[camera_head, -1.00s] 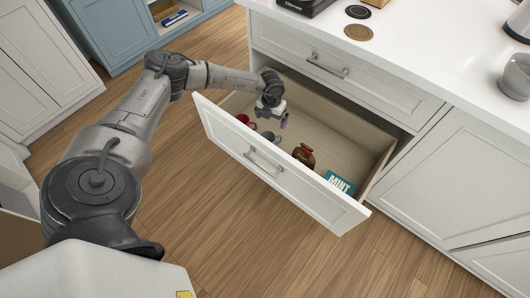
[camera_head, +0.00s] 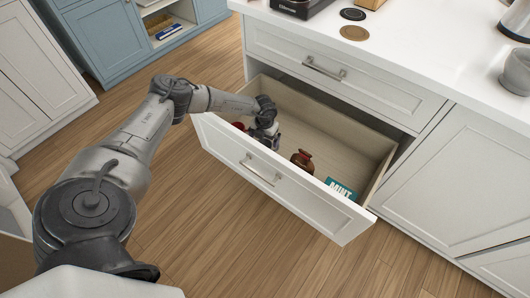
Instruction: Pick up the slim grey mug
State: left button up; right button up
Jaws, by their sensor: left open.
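The slim grey mug (camera_head: 271,143) stands in the open drawer, just behind its front panel. It is mostly hidden by my left gripper (camera_head: 266,133), which reaches down into the drawer from the left. The jaws are open and at the mug; I cannot tell whether they touch it or stand around it. A red mug (camera_head: 239,126) shows just left of the gripper, partly hidden by the drawer front and my arm. My right gripper is not in view.
The open drawer (camera_head: 290,178) also holds a brown jar (camera_head: 302,159) and a teal mint box (camera_head: 341,187) to the right. Its back middle floor is clear. The white counter (camera_head: 430,50) stands above, with round coasters (camera_head: 354,33) and a grey vessel (camera_head: 516,72) on it.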

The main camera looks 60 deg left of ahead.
aim_at(264, 144)
pick_arm(q)
notch_tip(264, 144, down, 4)
jog(key=b, duration=0.3)
jog(key=shift+a+f, duration=0.1)
jog(key=shift+a, duration=0.05)
jog(key=shift+f, duration=0.3)
jog(key=c, duration=1.4)
